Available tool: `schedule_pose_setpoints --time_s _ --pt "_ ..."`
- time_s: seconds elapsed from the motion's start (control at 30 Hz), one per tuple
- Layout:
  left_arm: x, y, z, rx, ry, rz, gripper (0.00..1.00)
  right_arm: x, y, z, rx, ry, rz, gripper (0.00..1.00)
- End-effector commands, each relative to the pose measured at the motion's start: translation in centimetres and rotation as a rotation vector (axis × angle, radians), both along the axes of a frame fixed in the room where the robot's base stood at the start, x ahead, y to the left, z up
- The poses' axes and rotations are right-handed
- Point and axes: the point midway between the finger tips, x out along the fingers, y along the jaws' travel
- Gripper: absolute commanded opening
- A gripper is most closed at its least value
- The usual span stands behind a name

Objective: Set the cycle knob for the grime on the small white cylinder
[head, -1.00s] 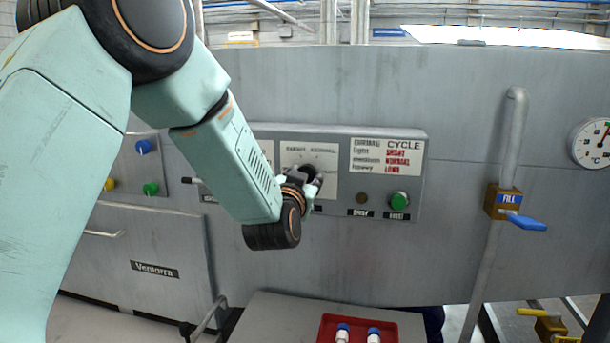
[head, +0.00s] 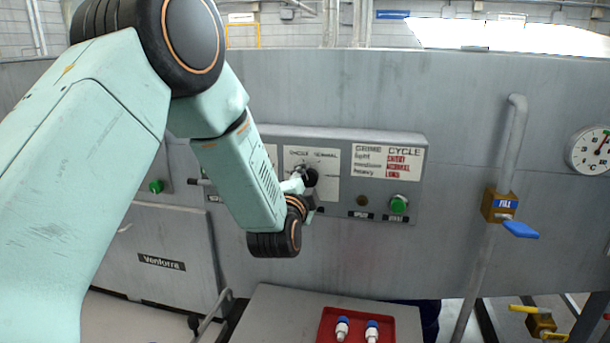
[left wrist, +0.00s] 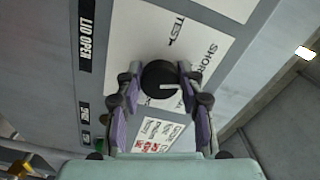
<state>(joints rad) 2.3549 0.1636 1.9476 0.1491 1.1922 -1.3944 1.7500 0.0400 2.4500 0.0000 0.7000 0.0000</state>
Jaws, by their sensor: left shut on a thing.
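The cycle knob (left wrist: 160,82) is round and black with a white pointer line. In the left wrist view the line points right, and the printed words SHORT and TEST lie beside and above the knob. My left gripper (left wrist: 161,80) is shut on the knob, one purple-grey finger on each side. In the head view the left gripper (head: 300,184) is at the panel, and the dark knob (head: 311,177) is partly hidden. Two small white cylinders with blue caps, a left one (head: 342,329) and a right one (head: 372,332), stand in a red tray (head: 408,322). Their grime is too small to tell. My right gripper is out of view.
The control panel (head: 345,212) bears a chart (head: 388,162) pairing light, medium and heavy grime with short, normal and long cycles. A green button (head: 398,204) is at its lower right. A pipe with a blue-handled FILL valve (head: 505,204) stands farther right.

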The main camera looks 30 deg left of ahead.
Motion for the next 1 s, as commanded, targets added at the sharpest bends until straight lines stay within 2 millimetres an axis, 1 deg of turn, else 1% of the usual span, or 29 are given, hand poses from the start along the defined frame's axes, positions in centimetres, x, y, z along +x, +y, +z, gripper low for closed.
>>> schedule_pose_setpoints --time_s 0.03,0.6,0.8,1.0 --pt "0.0 -0.2 0.4 0.049 0.010 -0.008 0.07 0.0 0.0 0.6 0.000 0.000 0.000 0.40" --pt "0.0 -0.3 0.2 0.558 0.147 -0.012 0.07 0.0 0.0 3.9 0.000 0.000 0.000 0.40" --pt "-0.1 -0.4 0.1 0.693 0.184 -0.014 0.07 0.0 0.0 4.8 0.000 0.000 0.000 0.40" --pt "-0.1 -0.4 -0.1 0.785 0.211 -0.016 0.07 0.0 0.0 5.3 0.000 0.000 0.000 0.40"
